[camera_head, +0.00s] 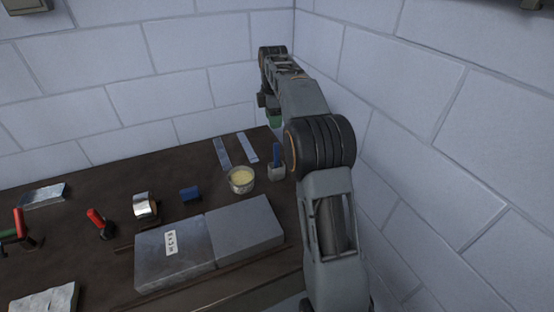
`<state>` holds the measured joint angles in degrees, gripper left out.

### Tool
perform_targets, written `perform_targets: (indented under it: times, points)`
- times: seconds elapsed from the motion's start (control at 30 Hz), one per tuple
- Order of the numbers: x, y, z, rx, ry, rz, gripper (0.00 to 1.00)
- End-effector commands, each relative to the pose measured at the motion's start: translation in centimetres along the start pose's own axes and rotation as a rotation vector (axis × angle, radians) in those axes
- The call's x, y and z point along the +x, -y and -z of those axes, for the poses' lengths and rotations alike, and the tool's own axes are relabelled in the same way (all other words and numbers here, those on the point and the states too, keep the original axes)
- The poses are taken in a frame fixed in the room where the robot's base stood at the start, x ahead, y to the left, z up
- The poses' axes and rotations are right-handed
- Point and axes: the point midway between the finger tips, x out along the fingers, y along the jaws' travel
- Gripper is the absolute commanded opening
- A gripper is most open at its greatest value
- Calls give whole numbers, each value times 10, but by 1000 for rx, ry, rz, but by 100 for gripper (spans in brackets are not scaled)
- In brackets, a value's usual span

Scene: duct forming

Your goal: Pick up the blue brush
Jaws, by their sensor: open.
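The blue brush (277,154) stands upright near the back right of the bench, its blue handle up and a pale block-like part at its foot. It is just left of my arm's elbow. My gripper (264,101) is beyond and above it, near the wall corner, at the end of the raised arm. It is small and partly hidden by my own arm, so the fingertips are hard to make out. It is open and apart from the brush.
A tub of yellowish paste (241,179) stands close left of the brush. Two flat strips (247,148) lie behind it. A green item (274,121) shows below my wrist. Walls close the back and right.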

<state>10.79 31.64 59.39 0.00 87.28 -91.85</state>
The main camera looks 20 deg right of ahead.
Motion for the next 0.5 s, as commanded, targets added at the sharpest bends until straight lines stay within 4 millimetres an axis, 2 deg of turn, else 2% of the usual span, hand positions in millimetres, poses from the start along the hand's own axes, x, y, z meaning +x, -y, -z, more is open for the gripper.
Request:
perform_targets:
  times: [0.1,0.23,0.5]
  points:
    - [6,-14,-9,-88,-1,19,47]
    - [17,-20,-14,-140,-3,30,47]
    - [64,-19,-15,-154,-4,34,47]
